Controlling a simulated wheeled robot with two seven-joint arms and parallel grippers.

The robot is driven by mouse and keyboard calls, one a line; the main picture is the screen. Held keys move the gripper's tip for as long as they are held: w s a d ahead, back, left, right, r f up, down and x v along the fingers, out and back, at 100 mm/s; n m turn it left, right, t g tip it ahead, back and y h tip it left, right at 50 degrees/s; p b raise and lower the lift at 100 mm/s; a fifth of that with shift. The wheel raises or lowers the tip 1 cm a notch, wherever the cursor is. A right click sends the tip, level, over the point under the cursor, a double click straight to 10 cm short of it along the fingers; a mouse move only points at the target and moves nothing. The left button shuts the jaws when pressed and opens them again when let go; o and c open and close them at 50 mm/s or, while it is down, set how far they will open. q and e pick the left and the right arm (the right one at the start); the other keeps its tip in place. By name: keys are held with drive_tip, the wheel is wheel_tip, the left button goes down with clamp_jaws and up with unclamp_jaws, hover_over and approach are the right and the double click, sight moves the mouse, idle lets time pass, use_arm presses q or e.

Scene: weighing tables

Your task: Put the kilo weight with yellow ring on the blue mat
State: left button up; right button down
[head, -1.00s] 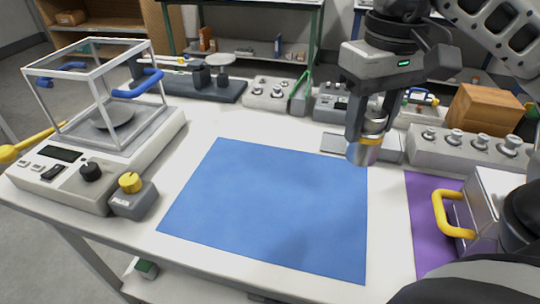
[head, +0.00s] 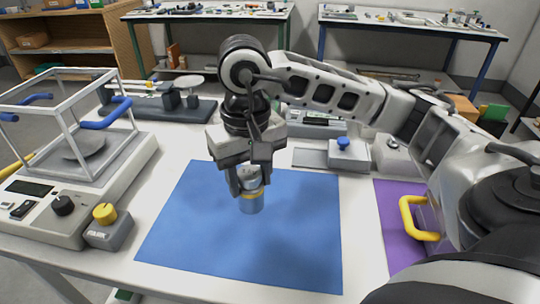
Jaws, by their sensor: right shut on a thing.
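The kilo weight with yellow ring (head: 251,203) is a silver cylinder with a yellow band near its top. My right gripper (head: 250,187) is shut on its upper part, and the weight is upright over the upper middle of the blue mat (head: 290,245). I cannot tell whether its base touches the mat or hangs just above it. The blue mat lies flat on the white table and is otherwise bare. My left gripper is not in view.
A balance with a glass-frame case (head: 75,190) and a grey box with a yellow knob (head: 108,228) stand left of the mat. A purple mat (head: 395,210) and a yellow handle (head: 415,220) are at the right. A blue-knobbed block (head: 345,155) stands behind.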

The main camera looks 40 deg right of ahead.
sight(245, 196)
drive_tip(key=shift+w+a+f, duration=0.25)
drive_tip(key=shift+f, duration=0.1)
wheel_tip(245, 196, down, 3)
drive_tip(key=shift+w+a, duration=0.15)
drive_tip(key=shift+f, duration=0.3)
drive_tip(key=shift+f, duration=0.25)
drive_tip(key=c, duration=0.7)
unclamp_jaws()
drive_tip(key=shift+c, duration=0.2)
